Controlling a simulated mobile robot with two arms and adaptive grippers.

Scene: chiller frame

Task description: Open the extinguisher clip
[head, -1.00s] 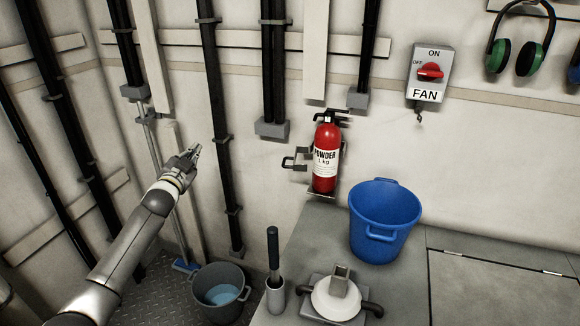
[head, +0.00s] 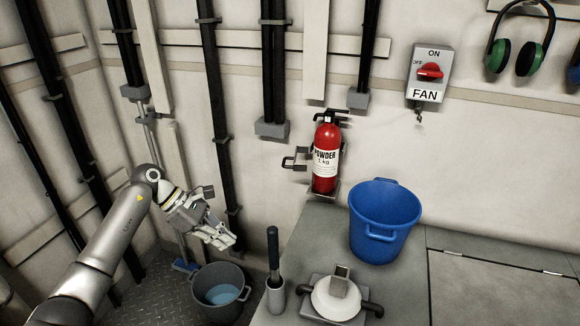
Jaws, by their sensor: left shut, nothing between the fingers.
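The red fire extinguisher (head: 325,158), labelled POWDER 1 kg, stands upright in its bracket on the wall at the picture's centre. A grey metal clip (head: 294,160) sticks out to the left of the extinguisher at its mid-height, swung away from the red body. My left gripper (head: 231,242) is shut and empty. It points down and to the right, above the grey bucket and well below and left of the clip, touching neither. My right gripper is not in view.
A blue bucket (head: 382,222) stands on the grey counter (head: 432,290) right of the extinguisher. A brush holder (head: 275,294) and a white round fitting (head: 336,298) are at the counter's front. A grey bucket (head: 219,292) stands on the floor. A FAN switch (head: 429,73) is on the wall.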

